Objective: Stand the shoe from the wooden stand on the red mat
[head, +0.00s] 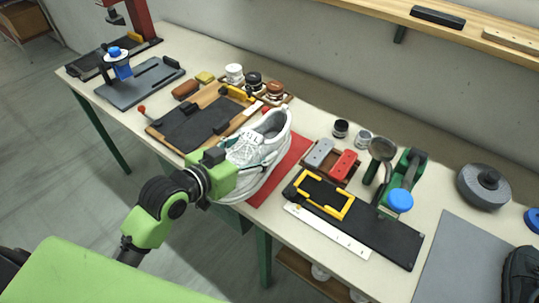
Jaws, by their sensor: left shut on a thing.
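A white-grey shoe (270,143) is in the middle of the table, sole down, in front of and over part of a red mat (293,160). Red shows mainly along its right side. I cannot tell whether the sole touches the mat. My left gripper (236,163) comes in from the left and is shut on the shoe's near left side; its fingertips are partly hidden. A wooden board (157,137) with a dark pad lies left of the shoe, with no shoe on it; it may be the wooden stand. My right gripper is out of view.
Right of the mat are a tray with a grey and a red block (342,165), a black board with a yellow frame (325,195) and a white ruler (327,231). Jars (254,80) stand behind. A dark shoe (520,275) is at the right edge, beside a grey mat (450,262).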

